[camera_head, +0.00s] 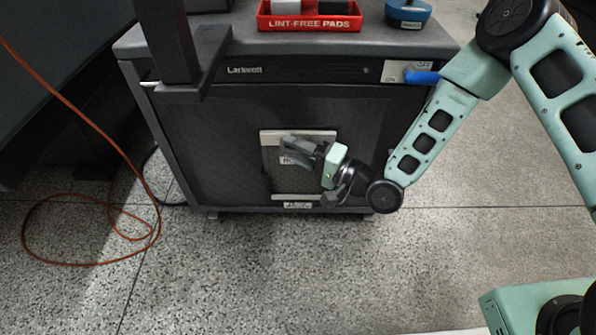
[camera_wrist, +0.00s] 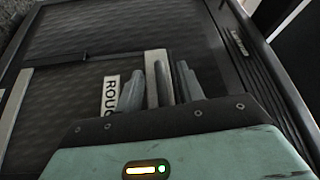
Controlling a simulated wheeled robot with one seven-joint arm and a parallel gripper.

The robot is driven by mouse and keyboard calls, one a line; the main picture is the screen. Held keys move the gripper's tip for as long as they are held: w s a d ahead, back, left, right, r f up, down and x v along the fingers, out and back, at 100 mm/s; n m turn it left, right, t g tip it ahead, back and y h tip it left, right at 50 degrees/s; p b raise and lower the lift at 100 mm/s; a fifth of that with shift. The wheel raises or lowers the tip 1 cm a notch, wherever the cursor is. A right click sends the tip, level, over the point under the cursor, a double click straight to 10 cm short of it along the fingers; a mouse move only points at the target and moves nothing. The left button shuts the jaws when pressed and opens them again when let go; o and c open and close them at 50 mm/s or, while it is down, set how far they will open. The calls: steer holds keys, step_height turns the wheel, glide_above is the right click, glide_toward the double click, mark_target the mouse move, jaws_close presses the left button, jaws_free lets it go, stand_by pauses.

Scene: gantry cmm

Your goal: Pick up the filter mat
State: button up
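The filter mat looks like the dark textured panel (camera_head: 283,180) in the cabinet's front, between a light upper strip (camera_head: 310,135) and a light lower strip (camera_head: 297,197). In the wrist view the mat (camera_wrist: 65,98) bears a white label reading "ROUG…" (camera_wrist: 110,93), partly covered by a finger. My gripper (camera_head: 299,150) is at the mat's upper part, in front of the cabinet. In the wrist view my gripper (camera_wrist: 160,85) has its fingers apart, on either side of the light upper strip (camera_wrist: 151,70). Contact with the mat cannot be told.
The dark cabinet (camera_head: 215,150) carries a blue-handled switch (camera_head: 421,77) at its upper right. A red tray of lint-free pads (camera_head: 310,22) and a blue object (camera_head: 408,14) stand on top. An orange cable (camera_head: 100,262) lies on the floor at left.

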steer(key=shift+w, duration=0.1)
steer(key=shift+c, duration=0.4)
jaws_close()
steer(key=shift+r, duration=0.1)
steer(key=shift+r+p, duration=0.4)
steer(key=shift+r, duration=0.2)
step_height(320, 180, up, 12)
steer(key=p, duration=0.6)
steer(key=p+v, duration=0.3)
steer(key=v, duration=1.5)
steer(key=shift+r, duration=0.1)
